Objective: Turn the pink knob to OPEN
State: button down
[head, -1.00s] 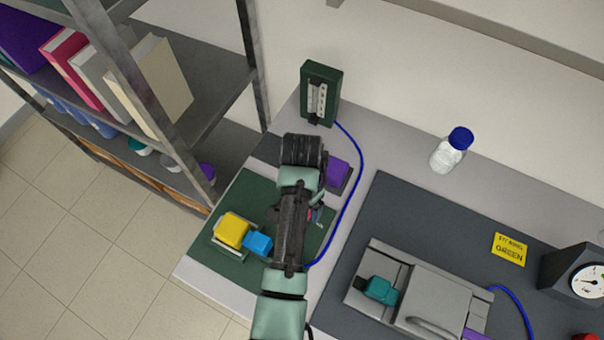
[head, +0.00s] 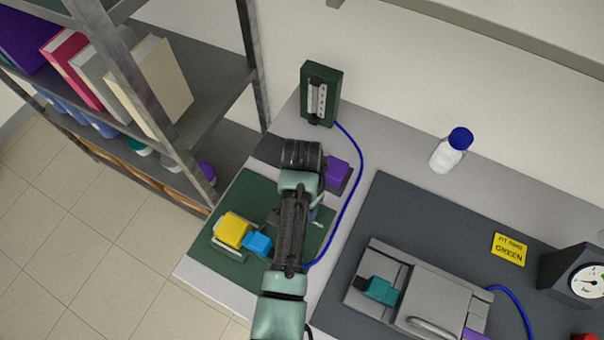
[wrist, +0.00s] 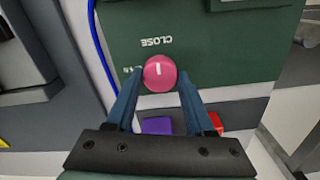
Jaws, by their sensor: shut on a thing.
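The pink knob (wrist: 160,74) sits on a dark green panel (wrist: 215,60) in the wrist view. A short white line on its face stands nearly upright in the picture, toward the upside-down word CLOSE. A second label left of the knob is mostly hidden by a finger. My gripper (wrist: 160,76) has its two blue fingers on either side of the knob, shut on it. In the head view my arm hides the knob, and the green panel (head: 205,255) shows around the arm.
A yellow block (head: 232,230) and a blue block (head: 257,244) are left of my arm. A purple block (head: 337,170) is close on its right. A blue cable (head: 356,190) runs along the right side.

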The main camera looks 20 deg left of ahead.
jog(key=shift+r+n+p, duration=0.1)
jog(key=shift+n+p, duration=0.2)
jog(key=shift+n, duration=0.1)
jog(key=n+p, duration=0.1)
jog(key=n, duration=0.2)
jog(key=n+p, duration=0.2)
jog(key=n, duration=0.3)
jog(key=n+p, duration=0.1)
jog(key=n, duration=0.4)
jog(key=shift+w, duration=0.1)
jog(key=n+p, duration=0.1)
jog(key=n, duration=0.3)
dwell(0.5)
jog(key=shift+c, duration=1.3)
grip_release()
